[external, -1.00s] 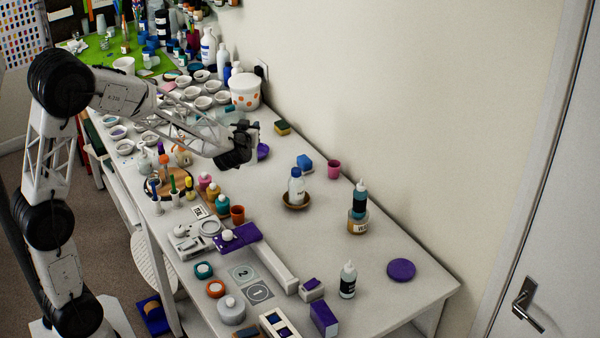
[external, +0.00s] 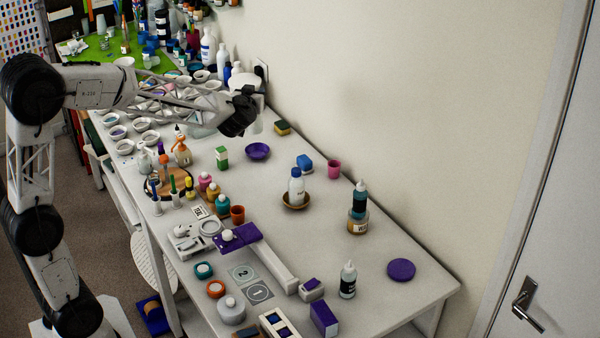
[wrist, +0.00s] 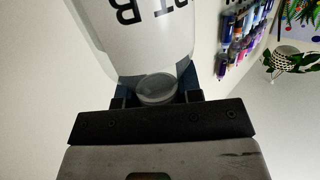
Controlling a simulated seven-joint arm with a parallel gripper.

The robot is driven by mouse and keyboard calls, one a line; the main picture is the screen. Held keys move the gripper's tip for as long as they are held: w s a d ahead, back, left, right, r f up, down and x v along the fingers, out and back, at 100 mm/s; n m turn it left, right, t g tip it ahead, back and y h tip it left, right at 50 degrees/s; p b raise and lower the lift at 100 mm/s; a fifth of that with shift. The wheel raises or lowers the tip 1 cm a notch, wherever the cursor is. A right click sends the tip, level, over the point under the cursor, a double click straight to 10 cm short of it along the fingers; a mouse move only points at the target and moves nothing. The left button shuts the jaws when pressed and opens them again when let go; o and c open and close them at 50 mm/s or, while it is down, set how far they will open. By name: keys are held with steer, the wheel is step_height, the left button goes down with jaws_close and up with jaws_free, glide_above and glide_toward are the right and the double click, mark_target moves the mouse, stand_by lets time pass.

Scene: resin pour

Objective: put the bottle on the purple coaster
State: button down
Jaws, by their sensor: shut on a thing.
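My gripper (external: 240,118) is raised above the back part of the table, well away from the coaster. In the wrist view my gripper (wrist: 155,92) is shut on a clear bottle (wrist: 150,35) with a white label, its lettering upside down in the picture. The bottle's narrow round end lies between the fingers; its far end is out of frame. In the external view the held bottle (external: 257,124) is a pale, indistinct shape beside the gripper. The purple coaster (external: 401,270) is a flat round disc near the table's right end, with nothing on it.
A purple bowl (external: 257,151) and a green-and-white box (external: 222,157) stand below the gripper. A white bottle (external: 296,186) in a wooden bowl, a teal bottle (external: 359,200) on a jar and a dark bottle (external: 347,282) stand towards the coaster.

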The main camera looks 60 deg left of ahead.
steer(key=w+d+m+t+h, duration=0.1)
steer(key=w+d, duration=0.4)
steer(key=d, duration=0.4)
steer(key=w+d+r+t, duration=0.1)
steer(key=w+d, duration=0.3)
steer(key=d, duration=0.5)
steer(key=w+d+m+h, duration=0.1)
steer(key=w+d, duration=0.4)
steer(key=d, duration=0.4)
steer(key=w+d+m+t+h, duration=0.1)
steer(key=w+d+m+h, duration=0.15)
steer(key=d, duration=2.75)
step_height(320, 180, down, 12)
steer(key=shift+w, duration=0.15)
steer(key=shift+a, duration=0.1)
steer(key=shift+h, duration=0.35)
steer(key=shift+f, duration=2.55)
